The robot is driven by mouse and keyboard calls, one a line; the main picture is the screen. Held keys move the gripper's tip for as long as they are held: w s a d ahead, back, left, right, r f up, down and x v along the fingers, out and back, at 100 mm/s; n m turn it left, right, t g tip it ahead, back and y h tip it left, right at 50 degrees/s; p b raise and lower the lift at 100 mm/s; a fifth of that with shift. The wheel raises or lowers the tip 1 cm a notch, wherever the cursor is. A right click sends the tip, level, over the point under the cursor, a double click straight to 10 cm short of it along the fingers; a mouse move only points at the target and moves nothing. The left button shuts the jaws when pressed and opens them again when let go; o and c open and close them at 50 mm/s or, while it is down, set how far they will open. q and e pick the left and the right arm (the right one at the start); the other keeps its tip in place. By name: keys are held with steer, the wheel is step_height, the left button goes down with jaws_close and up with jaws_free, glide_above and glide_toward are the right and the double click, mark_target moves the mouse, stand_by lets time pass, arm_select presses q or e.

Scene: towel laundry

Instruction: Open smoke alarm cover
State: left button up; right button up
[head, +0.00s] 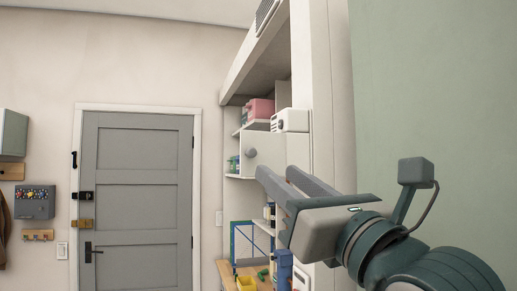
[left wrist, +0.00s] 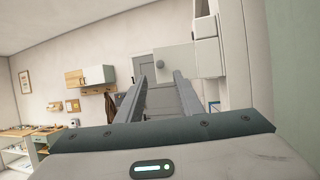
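A white square panel with a round grey knob (head: 265,150) stands out at the shelf unit's front, in the middle of the head view. It also shows beyond my fingertips in the left wrist view (left wrist: 174,60). A small white slotted box (head: 291,120) sits just above it to the right. I cannot tell for certain which of these is the smoke alarm cover. My left gripper (head: 277,171) is open, its two fingers apart and pointing toward the panel, with its tips just below the panel in the head view. Nothing shows between the fingers (left wrist: 161,77); contact is unclear. My right gripper is out of view.
The shelf unit (head: 226,160) holds a pink box (head: 261,108) and bottles. A grey door (head: 137,190) is at the back left. A green wall (head: 430,90) stands close on the right.

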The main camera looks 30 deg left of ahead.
mark_target(253, 154)
arm_select(q)
steer(key=p+x, duration=0.3)
steer(key=x, duration=0.6)
jaws_close()
